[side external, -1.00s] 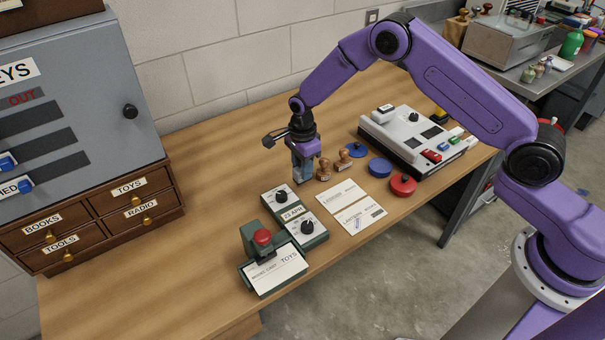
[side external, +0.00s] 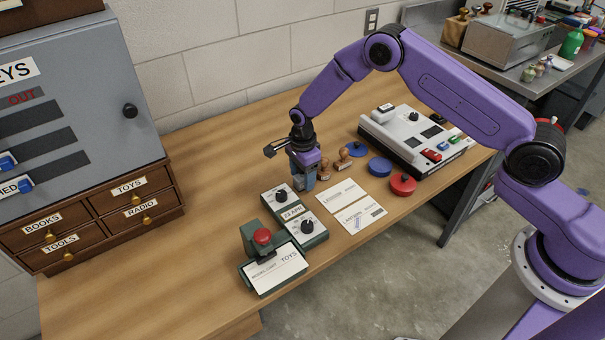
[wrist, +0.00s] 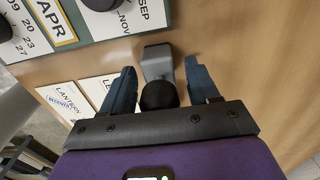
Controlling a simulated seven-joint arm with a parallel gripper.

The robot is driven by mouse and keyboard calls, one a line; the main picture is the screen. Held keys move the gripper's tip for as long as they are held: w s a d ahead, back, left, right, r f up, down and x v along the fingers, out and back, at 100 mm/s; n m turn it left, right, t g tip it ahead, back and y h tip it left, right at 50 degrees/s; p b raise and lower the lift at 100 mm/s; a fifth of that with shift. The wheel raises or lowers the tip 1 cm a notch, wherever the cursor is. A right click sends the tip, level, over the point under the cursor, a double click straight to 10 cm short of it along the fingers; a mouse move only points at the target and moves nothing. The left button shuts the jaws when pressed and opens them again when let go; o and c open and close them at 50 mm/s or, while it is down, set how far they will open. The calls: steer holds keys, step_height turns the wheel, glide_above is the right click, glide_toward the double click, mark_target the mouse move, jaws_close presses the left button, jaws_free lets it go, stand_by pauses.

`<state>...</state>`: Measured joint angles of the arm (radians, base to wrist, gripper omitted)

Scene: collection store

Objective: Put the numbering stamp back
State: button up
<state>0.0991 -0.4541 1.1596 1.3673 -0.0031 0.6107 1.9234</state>
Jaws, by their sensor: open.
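A grey metal stamp with a round black knob, which looks like the numbering stamp (wrist: 157,61), stands on the wooden table in the wrist view. My gripper (wrist: 162,88) is open, with one blue-grey finger on each side of the black knob and visible gaps between. In the side view my gripper (side external: 302,184) points down, low over the table behind the dial blocks. It hides most or all of the grey stamp there.
Dial blocks (side external: 280,197) and a green press with a red knob (side external: 263,237) stand in front. Cards (side external: 361,216), wooden stamps (side external: 344,160), and blue (side external: 380,168) and red (side external: 402,184) round pads lie to the right. A white machine (side external: 415,135) stands beyond.

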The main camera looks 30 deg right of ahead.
step_height(320, 180, up, 12)
steer(key=shift+r, duration=0.15)
stand_by(0.4)
steer(key=s+a+r+n, duration=0.1)
steer(key=s+r+n, duration=0.5)
steer(key=s+n, duration=0.3)
steer(key=s+r+n, duration=0.5)
steer(key=s+n, duration=0.1)
steer(key=s, duration=0.4)
steer(key=s+d+r+n, duration=0.1)
steer(key=s+d+n, duration=0.4)
steer(key=s, duration=0.5)
steer(key=s+d+r+n, duration=0.1)
steer(key=s+d+n, duration=0.4)
steer(key=s+n, duration=0.5)
steer(key=shift+s+r+n, duration=0.3)
steer(key=shift+s+r, duration=0.05)
steer(key=shift+r, duration=0.05)
